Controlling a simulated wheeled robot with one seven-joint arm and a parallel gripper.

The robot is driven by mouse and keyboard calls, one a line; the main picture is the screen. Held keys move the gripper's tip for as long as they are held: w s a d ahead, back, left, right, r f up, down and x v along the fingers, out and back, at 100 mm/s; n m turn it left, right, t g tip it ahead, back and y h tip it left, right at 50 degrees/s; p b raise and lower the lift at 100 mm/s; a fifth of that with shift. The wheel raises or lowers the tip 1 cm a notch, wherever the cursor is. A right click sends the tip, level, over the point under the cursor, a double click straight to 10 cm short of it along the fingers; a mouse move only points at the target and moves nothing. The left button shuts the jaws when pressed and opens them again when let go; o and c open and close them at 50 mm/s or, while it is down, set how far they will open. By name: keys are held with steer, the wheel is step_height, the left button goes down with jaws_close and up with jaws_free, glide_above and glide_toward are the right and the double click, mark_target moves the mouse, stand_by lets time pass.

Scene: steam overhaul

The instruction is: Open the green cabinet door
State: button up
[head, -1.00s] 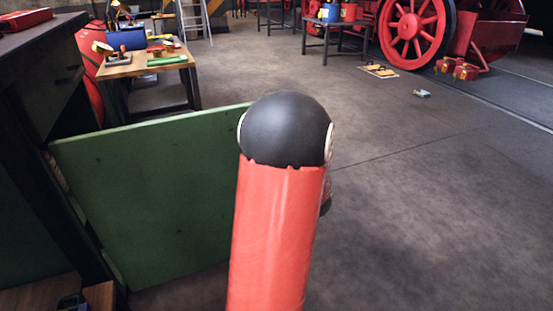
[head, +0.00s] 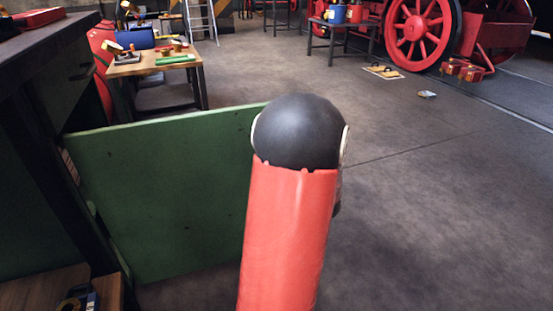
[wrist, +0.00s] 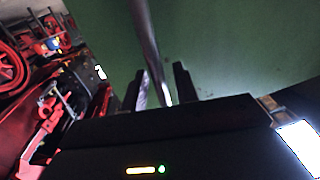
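The green cabinet door (head: 165,190) stands swung out from the dark cabinet (head: 45,150) on the left in the head view. The cabinet's inside shows at lower left. In the wrist view the green door (wrist: 235,45) fills the upper part. A grey bar handle (wrist: 148,35) runs down in front of it towards my gripper (wrist: 162,88). The two dark fingers stand apart, with the bar's lower end appearing between them and a gap on its left. Whether the bar touches a finger is unclear. In the head view my red arm hides my gripper and part of the door's free edge.
A wooden shelf (head: 40,290) with a small dark blue item lies inside the cabinet. A small work table (head: 150,68) with tools stands behind the door. Red locomotive wheels (head: 420,30) are at the back right. The floor right of my arm is clear.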

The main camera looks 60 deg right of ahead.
steer(key=v, duration=0.7)
steer(key=shift+s+a, duration=0.2)
steer(key=shift+s, duration=0.15)
